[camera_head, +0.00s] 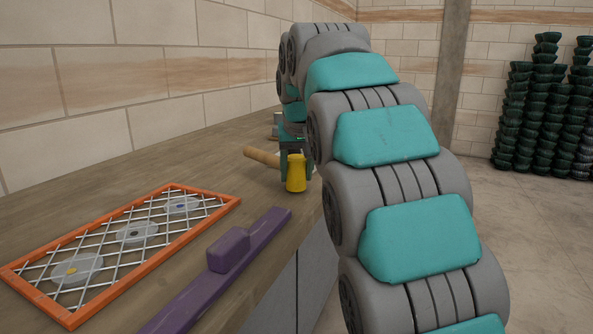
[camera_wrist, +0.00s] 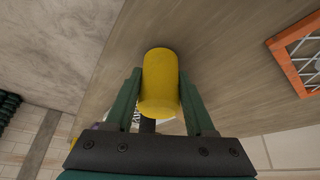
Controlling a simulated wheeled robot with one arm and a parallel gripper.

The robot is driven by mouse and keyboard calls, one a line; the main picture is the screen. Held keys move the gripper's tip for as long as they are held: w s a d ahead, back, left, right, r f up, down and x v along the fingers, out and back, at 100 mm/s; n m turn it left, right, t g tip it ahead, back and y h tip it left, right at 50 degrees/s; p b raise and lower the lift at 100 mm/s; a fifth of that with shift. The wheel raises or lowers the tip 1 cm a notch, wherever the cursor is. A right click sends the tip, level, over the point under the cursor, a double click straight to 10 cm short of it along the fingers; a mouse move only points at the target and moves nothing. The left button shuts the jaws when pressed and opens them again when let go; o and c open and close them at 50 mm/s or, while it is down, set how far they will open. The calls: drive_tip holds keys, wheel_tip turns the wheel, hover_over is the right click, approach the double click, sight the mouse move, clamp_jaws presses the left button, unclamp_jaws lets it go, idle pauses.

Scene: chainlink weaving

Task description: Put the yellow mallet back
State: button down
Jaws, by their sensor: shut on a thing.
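The yellow mallet (camera_head: 297,172) shows as a yellow cylinder at the end of my arm, over the right part of the wooden bench. My gripper (camera_head: 294,158) points down and is shut on it. In the wrist view the yellow mallet (camera_wrist: 160,82) sits between the two green fingers of my gripper (camera_wrist: 160,75). A tan wooden cylinder (camera_head: 262,156) shows just left of the gripper; I cannot tell whether it belongs to the mallet. I cannot tell whether the mallet touches the bench. Its handle is not clearly visible.
An orange frame (camera_head: 213,194) with white wire mesh lies on the bench at left, with round marked discs beneath. A purple bar with a raised block (camera_head: 228,250) lies along the front edge. A brick wall backs the bench (camera_head: 190,160). Dark green bowls (camera_head: 540,105) are stacked at far right.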

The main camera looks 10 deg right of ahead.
drive_tip(key=shift+f, duration=0.3)
drive_tip(key=shift+c, duration=0.9)
unclamp_jaws()
drive_tip(key=shift+b+v, duration=0.3)
drive_tip(key=shift+v, duration=3.55)
drive_tip(key=shift+s, duration=0.1)
